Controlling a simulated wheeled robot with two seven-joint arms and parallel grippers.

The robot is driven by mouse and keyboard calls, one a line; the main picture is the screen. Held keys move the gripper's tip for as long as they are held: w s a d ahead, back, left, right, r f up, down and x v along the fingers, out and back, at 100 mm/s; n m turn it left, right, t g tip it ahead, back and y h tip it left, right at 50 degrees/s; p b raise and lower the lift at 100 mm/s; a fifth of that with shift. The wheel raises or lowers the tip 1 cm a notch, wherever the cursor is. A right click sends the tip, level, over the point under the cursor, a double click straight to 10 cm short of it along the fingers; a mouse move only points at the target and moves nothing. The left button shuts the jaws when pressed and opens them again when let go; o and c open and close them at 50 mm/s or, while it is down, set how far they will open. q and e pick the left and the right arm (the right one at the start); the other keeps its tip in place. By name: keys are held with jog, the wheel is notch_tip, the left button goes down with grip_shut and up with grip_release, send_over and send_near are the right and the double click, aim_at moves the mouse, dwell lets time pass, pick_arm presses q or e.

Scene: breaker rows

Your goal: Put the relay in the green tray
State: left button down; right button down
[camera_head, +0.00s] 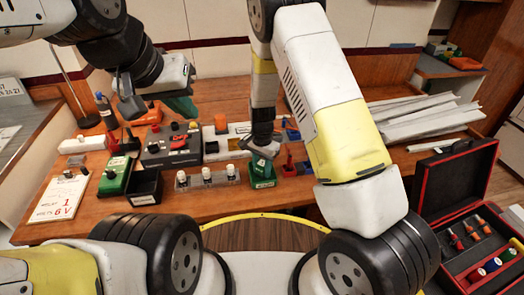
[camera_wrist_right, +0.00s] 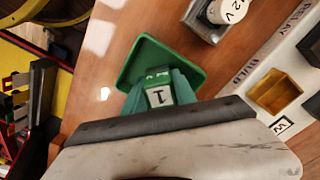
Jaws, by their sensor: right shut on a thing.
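The green tray (camera_head: 262,183) stands on the wooden table near the middle in the head view, with a white label on its front. In the right wrist view its green rim (camera_wrist_right: 140,52) shows beyond the fingers. My right gripper (camera_head: 264,149) reaches down over the tray. It is shut on the relay, a small green block (camera_wrist_right: 157,80) with a white "1" label, which lies over the tray's opening in the wrist view. I cannot tell whether the relay touches the tray floor. My left gripper (camera_head: 155,106) hangs at the left above the table, its fingers apart and empty.
A strip of white-topped bulbs (camera_head: 207,178) stands just left of the tray, and a red part (camera_head: 289,166) stands just right. A black tray (camera_head: 147,189) and a green box (camera_head: 115,175) sit further left. An open red case (camera_head: 455,195) is at the right.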

jog(key=shift+f, duration=0.25)
jog(key=c, duration=1)
grip_release()
notch_tip(320, 180, up, 12)
jog(key=shift+r, duration=0.2)
notch_tip(320, 180, up, 10)
jog(key=r+n+t+y, duration=0.1)
jog(key=n+y, duration=0.1)
send_over(262, 163)
jog(key=s+d, duration=0.3)
jog(key=d, duration=0.1)
jog(key=s+d+r+n+t, duration=0.1)
jog(key=s+d+r, duration=0.2)
jog(key=s+r, duration=0.2)
jog(key=s+d+r+n+t, duration=0.2)
jog(key=s+d+r, duration=0.2)
jog(key=s, duration=0.3)
jog(key=s+d+r+n+t, duration=0.2)
jog(key=s+d+r, duration=0.1)
jog(key=s+r, duration=0.2)
jog(key=shift+s+d+r, duration=0.15)
jog(key=shift+s+r, duration=0.2)
jog(key=shift+s, duration=0.2)
